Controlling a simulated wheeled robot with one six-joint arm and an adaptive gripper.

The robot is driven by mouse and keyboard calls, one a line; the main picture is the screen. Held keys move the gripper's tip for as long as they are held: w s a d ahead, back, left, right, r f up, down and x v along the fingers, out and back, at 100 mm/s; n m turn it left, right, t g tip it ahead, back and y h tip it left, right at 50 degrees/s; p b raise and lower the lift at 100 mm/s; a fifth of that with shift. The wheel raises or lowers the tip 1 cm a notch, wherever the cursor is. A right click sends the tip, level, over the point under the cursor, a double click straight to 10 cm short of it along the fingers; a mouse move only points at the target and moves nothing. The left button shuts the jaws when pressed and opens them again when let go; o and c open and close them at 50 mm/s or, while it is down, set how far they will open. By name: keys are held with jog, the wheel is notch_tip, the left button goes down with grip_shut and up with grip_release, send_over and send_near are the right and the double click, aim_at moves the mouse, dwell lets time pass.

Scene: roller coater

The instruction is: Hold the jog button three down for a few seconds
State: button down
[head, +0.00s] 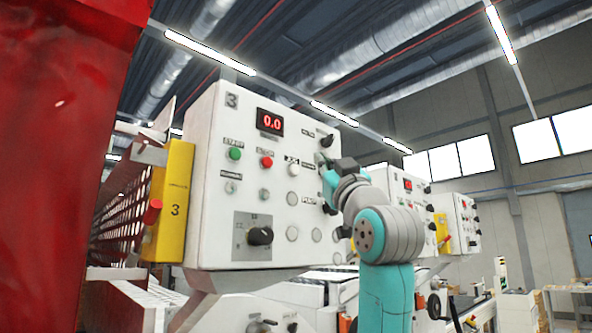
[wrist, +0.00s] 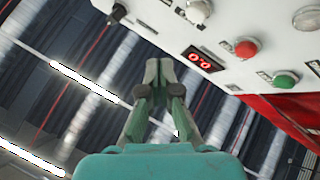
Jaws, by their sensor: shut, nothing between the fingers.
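The panel marked 3 (head: 213,215) is white and faces me in the head view. Its jog button (head: 293,170) is a round white button to the right of the red button (head: 267,162) and the green button (head: 235,154). In the wrist view the jog button (wrist: 198,10) is at the top edge, up and right of my fingertips. My gripper (head: 321,160) is shut and empty, to the right of the jog button in the head view. In the wrist view the gripper (wrist: 160,70) shows clear of the button, pointing past the panel's edge.
A red display reading 0.0 (head: 270,122) sits above the buttons. A black knob (head: 327,141) is close to my gripper, and a black selector (head: 260,236) is lower down. A yellow box (head: 174,200) and red panel (head: 65,150) stand left. Similar panels stand behind my arm.

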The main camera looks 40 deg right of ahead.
aim_at(294, 170)
jog(key=shift+w+a, duration=0.1)
jog(key=shift+w, duration=2.2)
jog(key=shift+w, duration=0.4)
